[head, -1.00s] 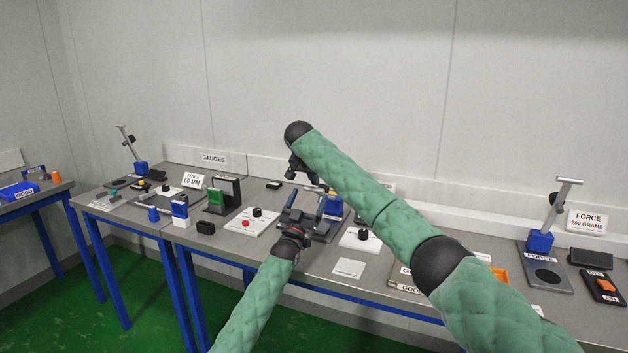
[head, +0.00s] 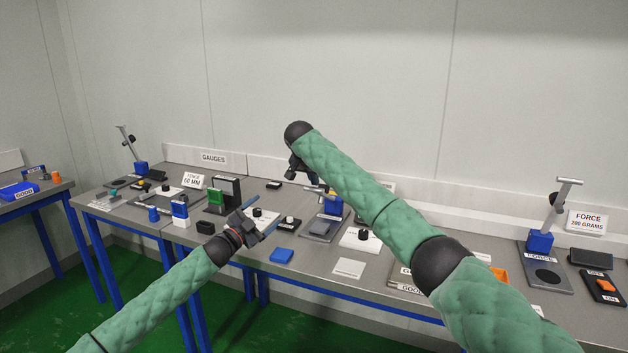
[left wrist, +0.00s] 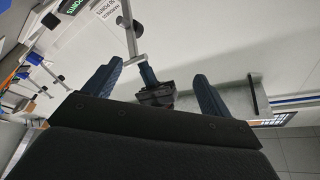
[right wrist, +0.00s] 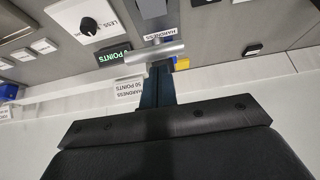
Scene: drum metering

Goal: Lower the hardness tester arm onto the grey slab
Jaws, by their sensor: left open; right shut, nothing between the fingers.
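The hardness tester (head: 333,207) stands behind my right forearm in the head view, which hides much of it. The grey slab (head: 321,228) appears to lie on its base. The tester arm shows as a grey bar with a round crossbar (right wrist: 155,52) in the right wrist view, and also in the left wrist view (left wrist: 129,25). My right gripper (right wrist: 156,72) is shut and empty, its fingertips close to the crossbar; contact is unclear. Its fingers also appear in the left wrist view (left wrist: 148,73). My left gripper (head: 262,220) is open and empty, left of the tester.
A blue block (head: 282,256) and a white plate (head: 349,268) lie near the front edge. A white base with a black knob (head: 360,238) stands right of the tester. A force stand (head: 541,240) is far right. Gauges crowd the table's left part.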

